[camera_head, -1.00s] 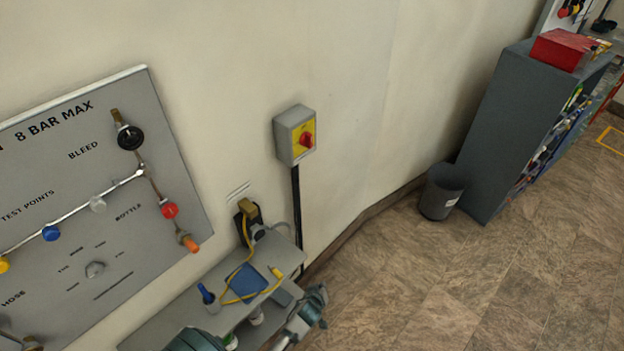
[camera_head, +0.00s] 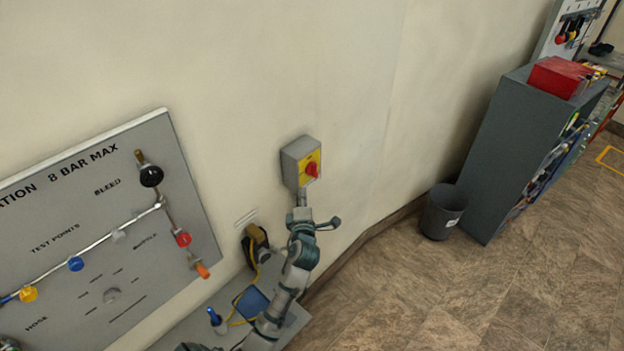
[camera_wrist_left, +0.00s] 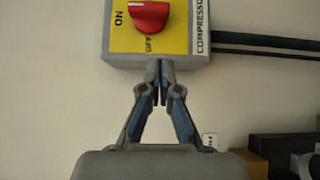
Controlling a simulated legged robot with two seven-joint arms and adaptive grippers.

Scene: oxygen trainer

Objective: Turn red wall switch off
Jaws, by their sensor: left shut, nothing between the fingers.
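The red wall switch (camera_head: 312,170) is a red knob on a yellow plate, on a grey box (camera_head: 291,164) fixed to the wall. In the left wrist view the red knob (camera_wrist_left: 149,17) is at the top, with ON to its left and OFF below it. My left gripper (camera_head: 302,196) is just below the box in the head view. In the left wrist view its fingertips (camera_wrist_left: 160,70) are together and empty, at the box's lower edge, below the knob. I cannot tell whether they touch the box. My right gripper is out of view.
A grey panel (camera_head: 70,235) with coloured knobs is on the wall at left. Below the switch is a grey shelf (camera_head: 185,328) with a blue-topped item and yellow cable. A dark bin (camera_head: 443,211) and grey cabinet (camera_head: 500,140) stand right.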

